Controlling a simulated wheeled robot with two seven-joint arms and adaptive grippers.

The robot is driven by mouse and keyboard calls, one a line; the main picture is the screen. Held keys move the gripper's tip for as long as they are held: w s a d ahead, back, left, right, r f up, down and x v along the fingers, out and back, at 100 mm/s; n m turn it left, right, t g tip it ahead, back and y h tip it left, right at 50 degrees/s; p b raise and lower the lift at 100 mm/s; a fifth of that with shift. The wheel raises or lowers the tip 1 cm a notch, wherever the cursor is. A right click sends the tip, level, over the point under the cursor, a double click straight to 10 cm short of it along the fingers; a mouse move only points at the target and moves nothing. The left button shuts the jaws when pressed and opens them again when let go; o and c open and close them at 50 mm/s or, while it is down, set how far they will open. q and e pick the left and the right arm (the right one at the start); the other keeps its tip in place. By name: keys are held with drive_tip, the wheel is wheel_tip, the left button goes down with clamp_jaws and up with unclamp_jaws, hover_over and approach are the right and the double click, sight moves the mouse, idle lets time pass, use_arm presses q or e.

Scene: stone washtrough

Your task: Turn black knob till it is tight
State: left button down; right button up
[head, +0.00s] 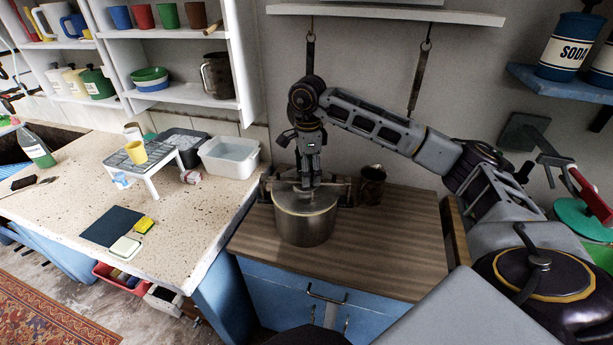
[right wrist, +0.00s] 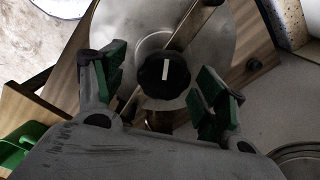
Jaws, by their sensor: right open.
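A metal pot (head: 304,222) with a lid and a bar clamped across its top stands on the wooden cabinet top. In the right wrist view the round black knob (right wrist: 165,78) with a white line sits at the middle of the bar (right wrist: 190,30), above the silver lid (right wrist: 215,45). My right gripper (head: 307,183) points down over the lid. Its green-padded fingers (right wrist: 160,88) are open, one on each side of the knob, with gaps between pads and knob in the picture. The knob is hidden behind the gripper in the head view. My left gripper is not in view.
A dark mug (head: 371,184) stands close to the right of the pot on the cabinet top (head: 395,240). The speckled counter (head: 190,215) at left holds a small rack (head: 140,160) and a white tub (head: 229,157). The cabinet top's front right is clear.

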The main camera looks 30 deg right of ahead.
drive_tip(key=shift+d+f+n, duration=0.15)
drive_tip(key=shift+n, duration=0.55)
drive_tip(key=shift+f, duration=0.1)
drive_tip(key=c, duration=0.8)
drive_tip(key=shift+m, duration=0.3)
drive_tip(key=shift+a+m+p, duration=0.15)
drive_tip(key=shift+m+p, duration=0.05)
drive_tip(key=shift+m, duration=1.1)
drive_tip(key=shift+a+m+p, duration=0.1)
drive_tip(key=shift+m+p, duration=0.05)
drive_tip(key=shift+m, duration=1.15)
drive_tip(key=shift+c, duration=0.2)
drive_tip(key=shift+r, duration=0.2)
drive_tip(key=o, duration=0.8)
drive_tip(key=shift+o, duration=0.2)
